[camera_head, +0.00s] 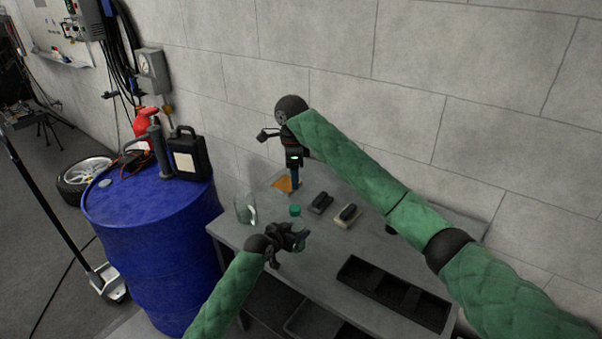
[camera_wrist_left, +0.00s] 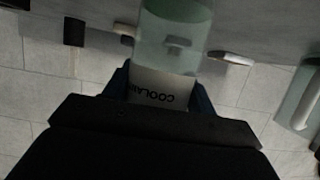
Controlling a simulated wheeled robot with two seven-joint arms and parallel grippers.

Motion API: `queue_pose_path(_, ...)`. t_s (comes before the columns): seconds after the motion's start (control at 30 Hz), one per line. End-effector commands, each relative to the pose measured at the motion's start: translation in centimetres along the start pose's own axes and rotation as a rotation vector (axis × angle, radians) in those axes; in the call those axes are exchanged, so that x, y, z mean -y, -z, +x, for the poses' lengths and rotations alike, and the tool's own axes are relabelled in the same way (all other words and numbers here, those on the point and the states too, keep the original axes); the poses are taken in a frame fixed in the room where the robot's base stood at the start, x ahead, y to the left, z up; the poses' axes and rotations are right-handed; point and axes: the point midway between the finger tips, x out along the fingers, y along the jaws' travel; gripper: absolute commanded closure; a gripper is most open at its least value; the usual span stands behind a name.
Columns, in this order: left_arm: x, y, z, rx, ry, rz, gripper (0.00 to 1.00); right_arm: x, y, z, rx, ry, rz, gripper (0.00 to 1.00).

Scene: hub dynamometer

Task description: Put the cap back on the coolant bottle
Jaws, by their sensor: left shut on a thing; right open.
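The coolant bottle (camera_wrist_left: 170,88) is pale, clear green with a white label reading COOLANT, upside down in the left wrist view. My left gripper (camera_head: 296,240) is shut on it near the table's front left. In the head view the bottle (camera_head: 299,226) is partly hidden by this gripper. A green cap (camera_head: 295,210) shows at the bottle's top end; I cannot tell whether it is seated on the neck or behind it. My right gripper (camera_head: 296,184) is open, pointing down above the back of the table, behind the bottle and apart from the cap.
A clear container (camera_head: 246,209) stands at the table's left edge. An orange item (camera_head: 284,184), a dark block (camera_head: 320,203) and a pale block with a dark top (camera_head: 348,215) lie behind. A black divided tray (camera_head: 393,292) is at the front right. A blue drum (camera_head: 150,235) stands left.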

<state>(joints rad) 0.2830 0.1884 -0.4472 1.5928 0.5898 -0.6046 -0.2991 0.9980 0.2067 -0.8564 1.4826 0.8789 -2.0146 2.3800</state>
Motion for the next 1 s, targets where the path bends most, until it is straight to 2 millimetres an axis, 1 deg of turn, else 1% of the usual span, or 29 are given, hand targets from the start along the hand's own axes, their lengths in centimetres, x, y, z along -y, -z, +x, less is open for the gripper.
queue_pose_path(0.03,-0.1,-0.3,0.1,0.005,-0.002,-0.001,1.0,0.0,0.0,0.0,0.0,0.0,0.0,0.43)
queue_pose_path(0.23,-0.1,-0.3,0.1,0.005,-0.002,-0.001,1.0,0.0,0.0,0.0,0.0,0.0,0.0,0.43)
queue_pose_path(0.27,-0.1,-0.3,0.1,0.004,-0.002,-0.001,0.38,0.0,0.0,0.0,0.0,0.0,0.0,0.43)
queue_pose_path(0.3,-0.1,-0.3,0.1,0.004,-0.001,-0.001,0.3,0.0,0.0,0.0,0.0,0.0,0.0,0.43)
queue_pose_path(0.37,-0.1,-0.3,0.1,0.004,-0.001,-0.001,0.18,0.0,0.0,0.0,0.0,0.0,0.0,0.43)
queue_pose_path(0.63,0.0,-0.1,0.0,0.001,0.0,0.0,0.18,0.0,0.0,0.0,0.0,0.0,0.0,0.43)
queue_pose_path(0.73,0.0,-0.2,-0.4,0.001,0.0,0.0,0.18,0.0,0.0,0.3,0.0,0.0,0.0,0.43)
queue_pose_path(0.87,0.0,-0.4,-1.7,0.001,-0.001,0.001,0.18,0.0,0.0,1.0,0.0,0.0,0.0,0.43)
queue_pose_path(1.0,-0.1,-0.4,-3.8,0.002,0.0,0.002,0.18,0.0,0.0,2.0,0.0,0.0,0.0,0.43)
